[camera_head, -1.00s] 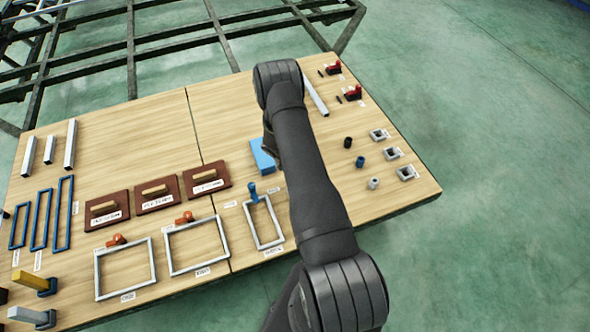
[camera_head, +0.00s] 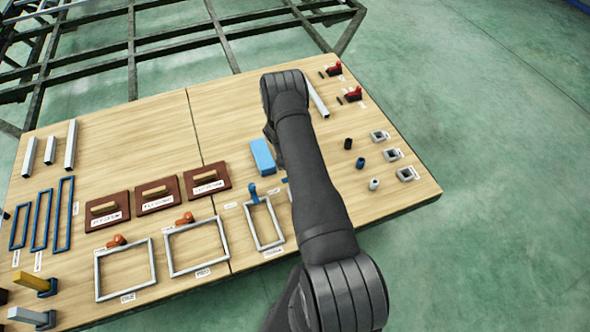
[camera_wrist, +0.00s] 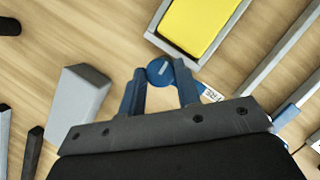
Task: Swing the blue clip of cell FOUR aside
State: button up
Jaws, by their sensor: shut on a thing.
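In the wrist view a blue clip (camera_wrist: 159,71) with a round top sits between the two fingers of my gripper (camera_wrist: 163,82), which is shut on it. Just beyond it is a grey rectangular frame (camera_wrist: 178,49) with a yellow block (camera_wrist: 196,22) inside. A white label, partly hidden by a finger, ends in "RE" beside the clip. In the head view my arm hides the gripper, this clip and most of this cell.
In the head view, a neighbouring grey frame (camera_head: 249,225) has its own upright blue clip (camera_head: 253,192). A light blue block (camera_head: 262,156) lies behind it. A grey block (camera_wrist: 78,92) stands left of my gripper in the wrist view.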

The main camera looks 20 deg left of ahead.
jog(key=shift+d+m, duration=0.1)
jog(key=shift+m, duration=0.2)
jog(key=o, duration=1)
jog(key=v, duration=1.7)
jog(key=shift+w+r, duration=0.15)
jog(key=shift+w, duration=0.05)
jog(key=x, duration=1.7)
jog(key=shift+s, duration=0.15)
